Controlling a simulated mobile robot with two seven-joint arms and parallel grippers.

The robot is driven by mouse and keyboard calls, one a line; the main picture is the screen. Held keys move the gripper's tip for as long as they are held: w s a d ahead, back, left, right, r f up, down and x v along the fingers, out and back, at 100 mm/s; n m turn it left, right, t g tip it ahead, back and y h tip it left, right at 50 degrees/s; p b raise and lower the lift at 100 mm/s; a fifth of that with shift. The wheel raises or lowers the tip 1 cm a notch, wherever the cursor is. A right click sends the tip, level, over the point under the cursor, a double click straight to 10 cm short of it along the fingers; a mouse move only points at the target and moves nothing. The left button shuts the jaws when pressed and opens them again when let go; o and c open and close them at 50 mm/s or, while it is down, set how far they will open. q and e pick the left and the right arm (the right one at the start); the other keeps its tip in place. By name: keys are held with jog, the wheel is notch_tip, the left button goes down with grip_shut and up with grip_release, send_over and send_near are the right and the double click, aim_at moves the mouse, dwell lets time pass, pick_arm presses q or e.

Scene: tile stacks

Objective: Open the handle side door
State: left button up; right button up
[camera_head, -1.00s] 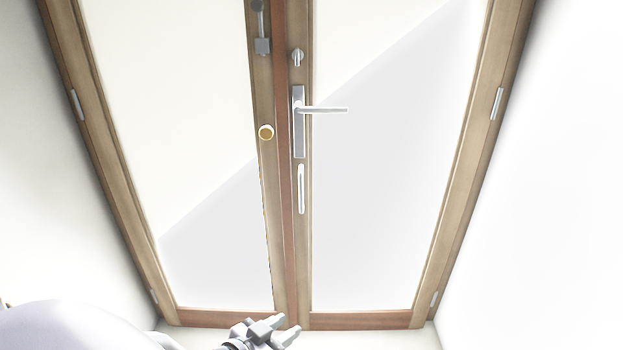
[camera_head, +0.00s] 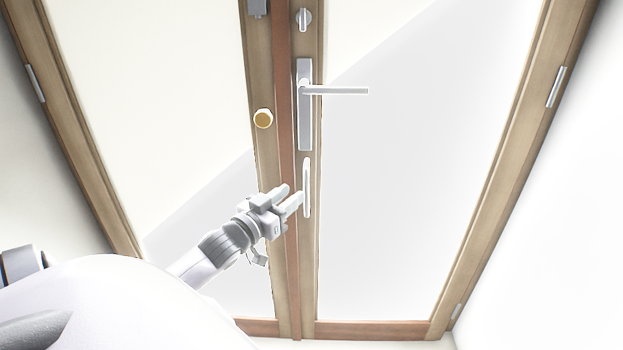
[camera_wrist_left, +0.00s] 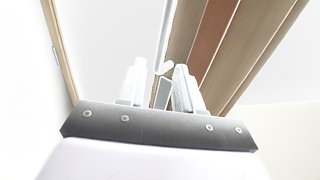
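The handle side door (camera_head: 420,160) is the right leaf of a wood-framed double door, and it looks shut. Its silver lever handle (camera_head: 335,90) sticks out level to the right from a tall plate. A white pull grip (camera_head: 306,188) sits below the plate. My left gripper (camera_head: 294,197) is in front of the centre frame, just left of the pull grip and below the lever; I cannot tell if it touches. In the left wrist view, its two fingers (camera_wrist_left: 156,88) stand apart with a gap, and a metal piece shows beyond them. My right gripper is not in view.
A silver thumb-turn (camera_head: 303,18) sits above the lever plate. Plain white walls flank the door on both sides. The space in front of the right leaf is clear.

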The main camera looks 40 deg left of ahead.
aim_at(305, 183)
pick_arm(q)
jog(key=shift+w+a+r+b, duration=0.1)
jog(key=shift+w+a+b, duration=0.1)
jog(key=shift+w, duration=1.55)
jog(key=shift+w+a+b, duration=0.15)
jog(key=shift+w+a, duration=0.05)
jog(key=shift+w, duration=1.55)
grip_shut()
